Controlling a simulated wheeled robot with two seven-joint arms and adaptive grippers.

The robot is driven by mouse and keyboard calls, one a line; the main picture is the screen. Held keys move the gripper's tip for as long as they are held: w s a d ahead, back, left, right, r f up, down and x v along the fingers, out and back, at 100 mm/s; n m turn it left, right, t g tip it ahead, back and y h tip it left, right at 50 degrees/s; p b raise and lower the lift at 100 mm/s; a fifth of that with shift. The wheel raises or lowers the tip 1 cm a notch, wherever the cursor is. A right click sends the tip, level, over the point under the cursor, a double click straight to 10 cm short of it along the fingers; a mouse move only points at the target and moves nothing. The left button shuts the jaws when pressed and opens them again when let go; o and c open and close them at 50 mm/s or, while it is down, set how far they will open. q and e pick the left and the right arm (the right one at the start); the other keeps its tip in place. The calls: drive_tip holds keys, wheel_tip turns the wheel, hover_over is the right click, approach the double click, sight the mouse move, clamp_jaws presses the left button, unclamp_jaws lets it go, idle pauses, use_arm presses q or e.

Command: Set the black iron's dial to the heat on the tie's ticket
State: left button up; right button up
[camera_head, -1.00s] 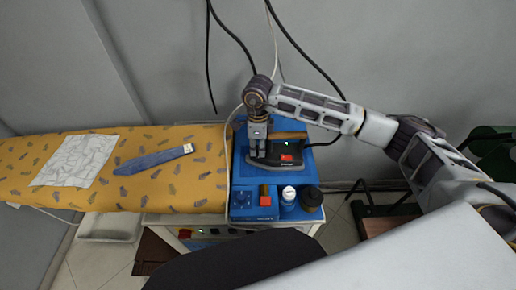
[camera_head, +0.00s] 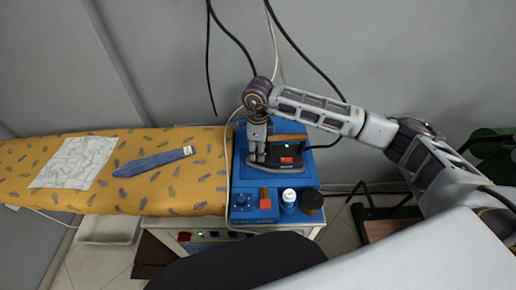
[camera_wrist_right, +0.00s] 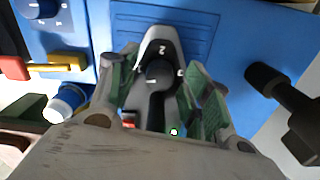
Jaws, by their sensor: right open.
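The black iron (camera_head: 291,152) with a wooden handle sits on the blue station (camera_head: 308,170). In the right wrist view, its grey-edged dial (camera_wrist_right: 158,75) bears numbers including a 2 and a 0; the pointer's setting is too small to read surely. My right gripper (camera_head: 257,160) is over the iron's left part. In the right wrist view the right gripper (camera_wrist_right: 165,95) is open, its green-padded fingers apart on both sides of the dial. The blue tie (camera_head: 150,162) lies on the ironing board with a pale ticket (camera_head: 187,150) at its right end; the ticket's marking is unreadable. My left gripper is out of view.
The yellow patterned board (camera_head: 200,185) also holds a grey-and-white cloth (camera_head: 73,162). At the station's front are a blue knob (camera_head: 242,200), a red-and-yellow item (camera_head: 265,198), a white-capped bottle (camera_head: 289,196) and a dark-capped one (camera_head: 312,199). Cables hang behind.

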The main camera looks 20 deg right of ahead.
drive_tip(key=shift+r, duration=0.85)
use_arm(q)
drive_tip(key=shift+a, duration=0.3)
use_arm(e)
wheel_tip(320, 180, up, 10)
drive_tip(key=shift+r, duration=0.15)
